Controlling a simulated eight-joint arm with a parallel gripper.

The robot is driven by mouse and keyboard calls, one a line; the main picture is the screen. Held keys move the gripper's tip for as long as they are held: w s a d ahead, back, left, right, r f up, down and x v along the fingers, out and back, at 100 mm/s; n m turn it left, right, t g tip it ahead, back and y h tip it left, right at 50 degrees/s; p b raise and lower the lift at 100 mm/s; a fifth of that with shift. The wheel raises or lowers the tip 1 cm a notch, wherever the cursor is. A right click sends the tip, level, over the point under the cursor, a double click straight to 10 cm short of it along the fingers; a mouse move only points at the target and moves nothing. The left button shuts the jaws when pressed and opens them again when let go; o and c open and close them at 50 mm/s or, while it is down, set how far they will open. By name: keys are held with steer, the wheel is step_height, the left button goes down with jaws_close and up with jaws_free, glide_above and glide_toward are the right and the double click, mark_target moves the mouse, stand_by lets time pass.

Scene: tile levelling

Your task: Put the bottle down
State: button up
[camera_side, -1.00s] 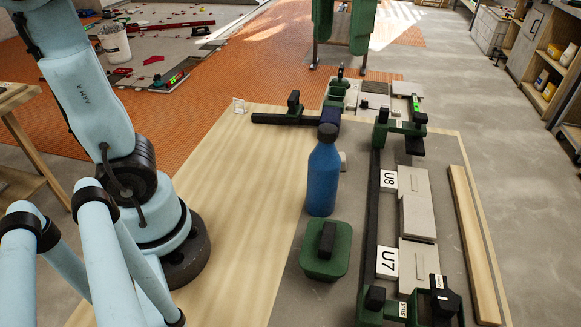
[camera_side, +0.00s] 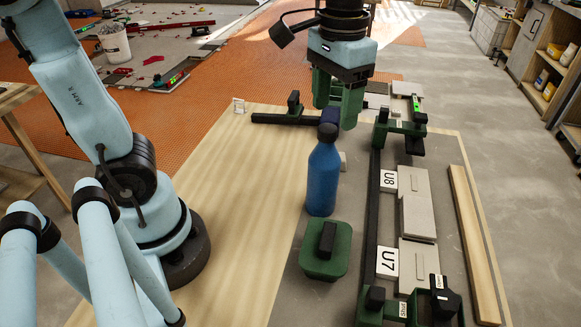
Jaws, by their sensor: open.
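The blue bottle (camera_side: 322,180) with its dark cap stands upright on the grey strip of the work board, in the middle of the side view. It stands just behind a green box with a black handle (camera_side: 325,248). My gripper (camera_side: 338,112) has green fingers, is open and points down. Its fingers show just above and behind the bottle's cap, and the cap overlaps them in the picture. I cannot tell how far apart cap and fingers are in depth. The bottle is not held.
A black rail with green clamps and grey tiles (camera_side: 418,205) marked U8 and U7 lies right of the bottle. A wooden strip (camera_side: 472,240) lies farther right. A black bar (camera_side: 280,118) is at the back left. The pale wood board (camera_side: 215,220) at left is clear.

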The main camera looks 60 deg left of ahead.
mark_target(327, 128)
steer(key=shift+s+a+f, duration=0.1)
steer(key=shift+s+f, duration=0.15)
steer(key=shift+f, duration=1.15)
steer(key=shift+s+a+f, duration=0.1)
steer(key=shift+s+f, duration=0.1)
steer(key=shift+f, duration=1.2)
steer(key=shift+c, duration=0.3)
jaws_close()
